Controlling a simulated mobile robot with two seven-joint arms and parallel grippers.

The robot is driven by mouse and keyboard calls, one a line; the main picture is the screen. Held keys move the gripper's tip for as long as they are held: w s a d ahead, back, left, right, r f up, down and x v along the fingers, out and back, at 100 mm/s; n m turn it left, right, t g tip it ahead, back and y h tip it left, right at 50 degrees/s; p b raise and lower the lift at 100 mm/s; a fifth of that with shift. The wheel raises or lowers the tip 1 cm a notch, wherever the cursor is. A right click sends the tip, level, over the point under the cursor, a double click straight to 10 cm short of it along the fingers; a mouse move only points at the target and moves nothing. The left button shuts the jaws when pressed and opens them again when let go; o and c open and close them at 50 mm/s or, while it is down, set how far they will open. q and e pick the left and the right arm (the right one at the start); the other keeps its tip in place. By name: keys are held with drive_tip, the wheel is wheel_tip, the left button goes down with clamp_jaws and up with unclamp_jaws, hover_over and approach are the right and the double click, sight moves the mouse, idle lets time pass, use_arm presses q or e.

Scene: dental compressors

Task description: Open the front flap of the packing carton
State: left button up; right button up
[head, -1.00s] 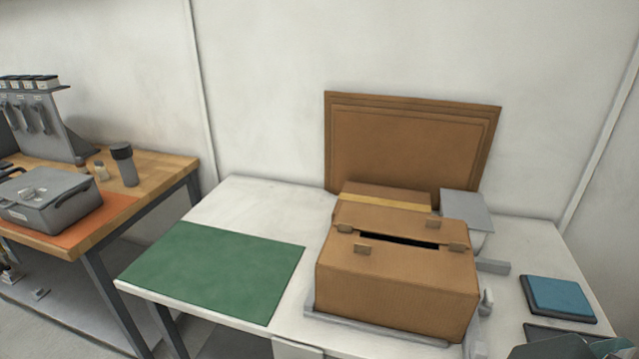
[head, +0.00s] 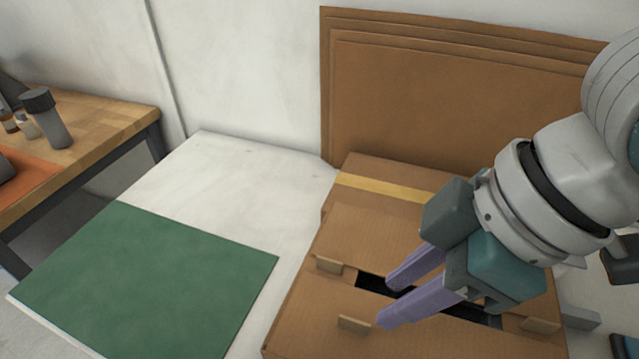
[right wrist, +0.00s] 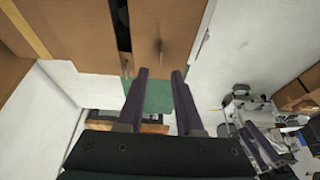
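The brown packing carton (head: 300,325) stands on the white table. Its top flaps are closed down except for a dark slot (head: 369,284) between front and back flaps. The front flap carries a small tab (head: 355,323); the back flap has another tab (head: 329,265). My right gripper (head: 387,301) is over the carton top, its purple fingertips just right of the front tab. In the right wrist view the fingers (right wrist: 159,74) are apart and empty, with the front flap (right wrist: 172,22) and its tab beyond them. Contact cannot be told.
Brown cardboard sheets (head: 440,95) stand against the wall behind the carton. A green mat (head: 150,280) lies flat to its left, with bare tabletop (head: 235,175) behind the mat. A wooden workbench (head: 100,120) with a dark-capped bottle (head: 50,120) stands farther left.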

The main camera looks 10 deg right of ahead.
sight(357, 322)
drive_tip(key=b+x, duration=0.1)
drive_tip(key=x, duration=0.7)
drive_tip(key=shift+c, duration=0.2)
clamp_jaws()
idle(1.0)
